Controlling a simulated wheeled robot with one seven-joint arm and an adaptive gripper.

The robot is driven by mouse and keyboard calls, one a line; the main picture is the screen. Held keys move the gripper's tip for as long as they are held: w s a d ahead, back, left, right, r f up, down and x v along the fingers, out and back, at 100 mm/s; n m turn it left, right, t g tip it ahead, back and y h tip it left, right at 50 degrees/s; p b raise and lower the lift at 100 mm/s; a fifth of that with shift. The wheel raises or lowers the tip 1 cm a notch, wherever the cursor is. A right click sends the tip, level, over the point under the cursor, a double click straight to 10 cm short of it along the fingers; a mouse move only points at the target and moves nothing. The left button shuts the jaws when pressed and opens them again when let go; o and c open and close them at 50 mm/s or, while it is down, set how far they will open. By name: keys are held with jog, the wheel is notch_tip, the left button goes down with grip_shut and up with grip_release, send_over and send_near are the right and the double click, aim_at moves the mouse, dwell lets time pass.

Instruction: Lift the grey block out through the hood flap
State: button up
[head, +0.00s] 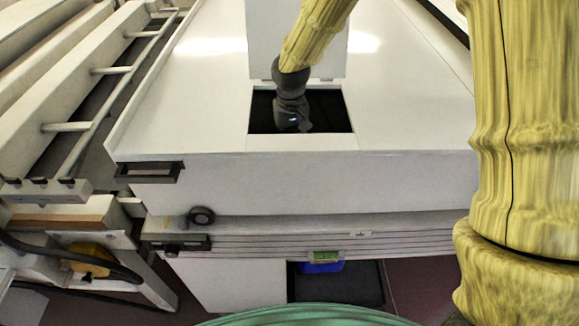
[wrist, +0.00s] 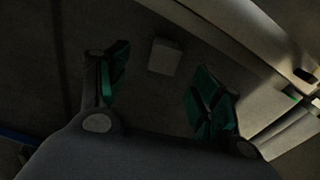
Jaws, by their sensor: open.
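In the wrist view the grey block (wrist: 165,56) lies on the dark floor inside the hood, ahead of my gripper. My gripper (wrist: 158,88) is open and empty, with its green-padded fingers spread to either side of the line to the block. The block is apart from the fingers. In the head view my wrist reaches down through the dark opening in the top of the white hood (head: 190,190). The fingers and the block are hidden inside. The hood flap (head: 262,32) stands raised behind the opening.
The opening's edges (head: 300,143) lie close around my wrist. In the wrist view a pale wall or rim (wrist: 230,38) runs along the right. A pale ladder-like frame (head: 110,70) stands left of the hood. A dark tray (head: 345,285) with a blue item (head: 320,267) sits low in front.

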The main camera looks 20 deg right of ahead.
jog(key=f, duration=0.3)
jog(key=shift+w+a+p, duration=0.1)
jog(key=shift+a+p, duration=0.1)
jog(key=shift+p, duration=0.15)
jog(key=shift+a+f+p, duration=0.15)
jog(key=shift+f+p, duration=0.9)
jog(key=shift+f, duration=0.55)
jog(key=shift+f+p, duration=0.4)
jog(key=shift+f, duration=1)
jog(key=c, duration=1.1)
